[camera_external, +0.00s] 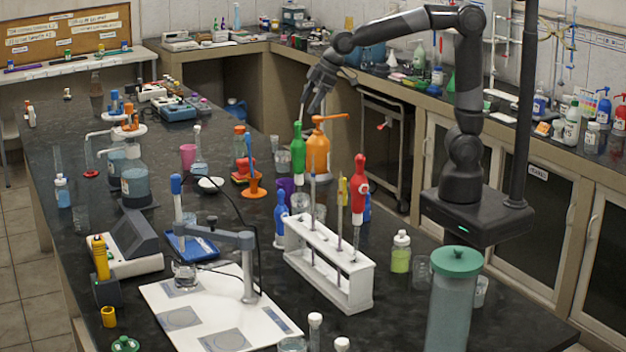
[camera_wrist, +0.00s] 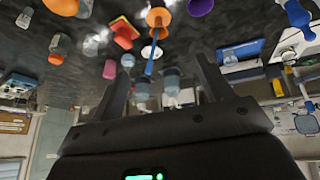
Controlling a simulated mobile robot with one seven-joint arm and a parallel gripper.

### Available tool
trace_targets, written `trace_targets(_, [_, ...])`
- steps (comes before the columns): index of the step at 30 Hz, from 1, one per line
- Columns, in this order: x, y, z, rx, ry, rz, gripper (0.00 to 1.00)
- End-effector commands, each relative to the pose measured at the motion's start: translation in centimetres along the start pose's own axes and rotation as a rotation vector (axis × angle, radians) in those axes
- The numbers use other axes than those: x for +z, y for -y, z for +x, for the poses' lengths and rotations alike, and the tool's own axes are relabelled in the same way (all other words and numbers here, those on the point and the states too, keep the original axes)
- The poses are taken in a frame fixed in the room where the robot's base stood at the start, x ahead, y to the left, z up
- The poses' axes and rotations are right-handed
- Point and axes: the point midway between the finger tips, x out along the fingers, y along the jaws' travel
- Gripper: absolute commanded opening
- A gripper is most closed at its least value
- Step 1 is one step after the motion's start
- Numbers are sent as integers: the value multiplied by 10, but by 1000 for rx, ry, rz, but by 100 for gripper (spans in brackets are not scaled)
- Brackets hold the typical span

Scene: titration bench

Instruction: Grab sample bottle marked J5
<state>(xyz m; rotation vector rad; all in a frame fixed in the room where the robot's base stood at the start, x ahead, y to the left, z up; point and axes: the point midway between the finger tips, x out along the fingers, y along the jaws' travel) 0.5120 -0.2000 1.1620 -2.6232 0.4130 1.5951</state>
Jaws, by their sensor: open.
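My gripper (camera_external: 311,103) is raised above the far part of the dark bench, behind the green and orange bottles. Its two fingers are spread in the wrist view (camera_wrist: 162,75), with nothing between them. No J5 marking is readable, so I cannot tell which bottle is J5. Small capped sample-type bottles include one with yellow-green liquid (camera_external: 401,252) right of the white rack and one with blue liquid (camera_external: 62,192) at the bench's left edge. Small bottles also show at the upper left of the wrist view (camera_wrist: 57,48), labels unreadable.
A burette stand (camera_external: 249,268) and tall green-lidded jar (camera_external: 453,300) stand nearer.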

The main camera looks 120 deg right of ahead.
Motion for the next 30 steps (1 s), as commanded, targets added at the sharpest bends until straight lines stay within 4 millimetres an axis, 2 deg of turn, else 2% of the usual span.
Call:
trace_targets(1, [-11, -22, 15, 8, 6, 23, 72])
trace_targets(3, [-25, -49, 34, 16, 5, 46, 72])
trace_targets(5, [-34, -74, 50, 23, 4, 67, 72])
trace_targets(10, [-51, -153, 97, 39, -4, 134, 72])
trace_targets(14, [-51, -221, 132, 51, -16, 194, 72])
trace_targets(18, [-39, -292, 166, 64, -33, 259, 72])
trace_targets(21, [-27, -332, 184, 74, -47, 298, 72])
trace_targets(25, [-15, -365, 198, 81, -57, 330, 72])
trace_targets(30, [-11, -378, 212, 83, -62, 342, 72])
